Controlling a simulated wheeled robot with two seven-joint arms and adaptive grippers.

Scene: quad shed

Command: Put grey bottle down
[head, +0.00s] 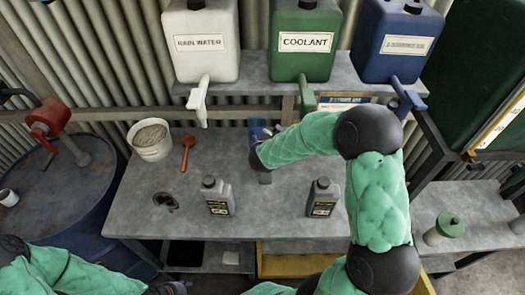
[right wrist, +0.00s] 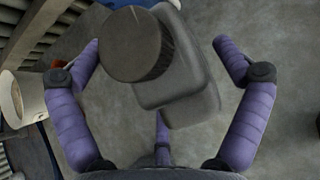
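A grey bottle (right wrist: 180,75) with a dark ribbed cap fills the middle of the right wrist view. The purple fingers of my right gripper (right wrist: 157,48) are spread around it, with a gap at its right side. In the head view my right forearm hides most of this gripper and bottle above the bench. Two other grey bottles stand upright on the bench, one at the left (head: 218,198) and one at the right (head: 322,198). My left arm shows at the lower left of the head view; its gripper is barely in the picture.
The grey bench (head: 140,205) also holds a white bucket (head: 151,142) and a red spoon-like tool (head: 187,153). White, green (head: 305,40) and blue containers with taps stand on the shelf behind. A blue drum (head: 60,195) is at the left. Bench space lies between the two bottles.

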